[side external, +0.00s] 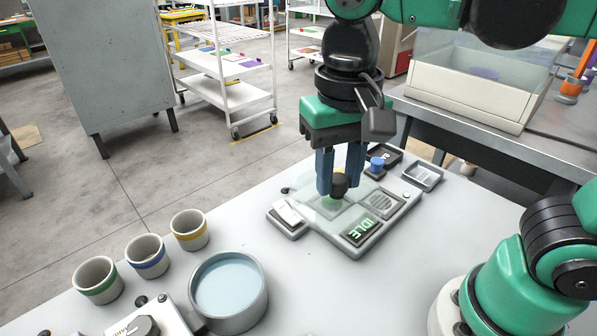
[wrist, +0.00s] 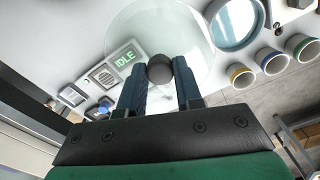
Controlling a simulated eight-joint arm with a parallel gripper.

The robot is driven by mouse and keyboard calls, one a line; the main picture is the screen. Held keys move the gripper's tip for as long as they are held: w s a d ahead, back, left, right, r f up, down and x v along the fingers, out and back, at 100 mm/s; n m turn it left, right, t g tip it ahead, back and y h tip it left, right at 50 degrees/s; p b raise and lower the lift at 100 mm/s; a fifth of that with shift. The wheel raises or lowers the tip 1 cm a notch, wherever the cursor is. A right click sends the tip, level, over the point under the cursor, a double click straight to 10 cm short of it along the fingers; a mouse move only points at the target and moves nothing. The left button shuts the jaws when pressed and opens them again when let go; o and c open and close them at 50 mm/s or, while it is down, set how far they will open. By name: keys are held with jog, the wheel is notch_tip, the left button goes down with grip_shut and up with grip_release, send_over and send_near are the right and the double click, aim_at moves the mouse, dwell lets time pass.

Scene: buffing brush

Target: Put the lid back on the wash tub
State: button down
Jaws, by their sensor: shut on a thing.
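The lid is a clear glass disc (side external: 309,196) with a black knob (side external: 339,185). My gripper (side external: 339,176) is shut on the knob, with its blue fingers pointing down. In the wrist view the knob (wrist: 159,68) sits between the fingertips and the clear disc (wrist: 160,30) spreads out beyond it. The lid is over the grey device with the IDLE display; I cannot tell whether it touches it. The wash tub (side external: 233,323) is round, grey and uncovered, with pale blue liquid inside. It stands at the front left, apart from the lid, and also shows in the wrist view (wrist: 236,22).
The IDLE device (side external: 362,232) lies below my gripper, with small trays (side external: 423,178) behind it. Cups banded green (side external: 98,281), blue (side external: 148,256) and yellow (side external: 189,230) stand left of the tub. A control box (side external: 150,322) is at the front edge. The table between device and tub is mostly clear.

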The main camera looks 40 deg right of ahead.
jog(key=shift+r, duration=0.85)
jog(key=shift+w+a+r, duration=0.1)
jog(key=shift+w+a, duration=0.2)
jog(key=w+a+f, duration=0.7)
jog(key=a+f, duration=0.1)
jog(key=a, duration=0.4)
jog(key=shift+d+f, duration=0.15)
jog(key=shift+f, duration=1.25)
jog(key=shift+d+f, duration=0.15)
jog(key=shift+f, duration=1.25)
jog(key=shift+f, duration=0.2)
jog(key=c, duration=0.5)
grip_release()
